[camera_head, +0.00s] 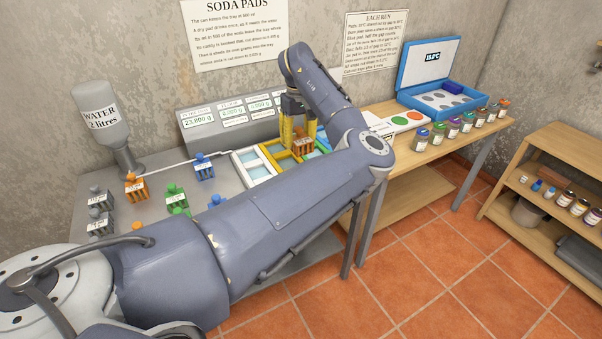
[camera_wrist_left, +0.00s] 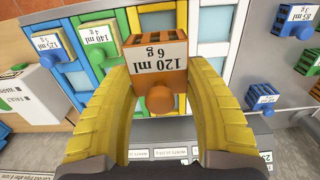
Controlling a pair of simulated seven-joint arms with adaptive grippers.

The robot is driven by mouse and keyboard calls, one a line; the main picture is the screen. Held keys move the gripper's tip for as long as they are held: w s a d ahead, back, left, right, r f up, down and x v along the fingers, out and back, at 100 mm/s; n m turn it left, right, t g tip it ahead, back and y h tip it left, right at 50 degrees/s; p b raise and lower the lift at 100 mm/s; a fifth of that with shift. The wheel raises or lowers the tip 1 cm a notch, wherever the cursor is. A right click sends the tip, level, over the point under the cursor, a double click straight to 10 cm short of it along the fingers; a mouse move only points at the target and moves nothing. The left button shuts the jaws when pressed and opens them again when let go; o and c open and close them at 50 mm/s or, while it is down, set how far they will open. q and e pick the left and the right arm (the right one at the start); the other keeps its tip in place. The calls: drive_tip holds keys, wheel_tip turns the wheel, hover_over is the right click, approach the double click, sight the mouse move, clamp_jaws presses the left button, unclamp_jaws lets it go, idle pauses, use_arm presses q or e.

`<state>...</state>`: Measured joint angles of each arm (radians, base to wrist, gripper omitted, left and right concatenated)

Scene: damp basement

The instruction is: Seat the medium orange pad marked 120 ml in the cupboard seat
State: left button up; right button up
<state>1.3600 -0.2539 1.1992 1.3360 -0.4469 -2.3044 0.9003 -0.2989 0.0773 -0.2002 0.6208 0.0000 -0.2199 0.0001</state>
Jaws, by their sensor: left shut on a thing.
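My left gripper (camera_head: 299,130) is shut on the orange pad (camera_head: 303,148), over the row of coloured frames. In the left wrist view, the yellow fingers stand on both sides of the pad (camera_wrist_left: 157,52), whose label reads 120 ml, 6 g, and its round orange knob points towards the wrist. Whether the pad touches the frames below is unclear. White (camera_head: 252,165), yellow and blue frames with pale inner panels lie under and beside the gripper. I cannot tell which place is the cupboard seat. My right gripper is not in view.
Several pads, among them an orange one (camera_head: 135,187), stand on the grey bench left of the frames. A water bottle (camera_head: 104,120) stands behind them. A grey display console (camera_head: 230,118) stands behind the frames. Several jars (camera_head: 453,132) and an open blue case (camera_head: 432,80) are right.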

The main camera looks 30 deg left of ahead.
use_arm(q)
wheel_tip(320, 180, down, 14)
drive_tip(key=shift+r, duration=0.2)
idle(0.5)
drive_tip(key=shift+f, duration=0.2)
drive_tip(key=o, duration=1.1)
wheel_tip(320, 180, up, 12)
drive_tip(key=shift+r, duration=0.2)
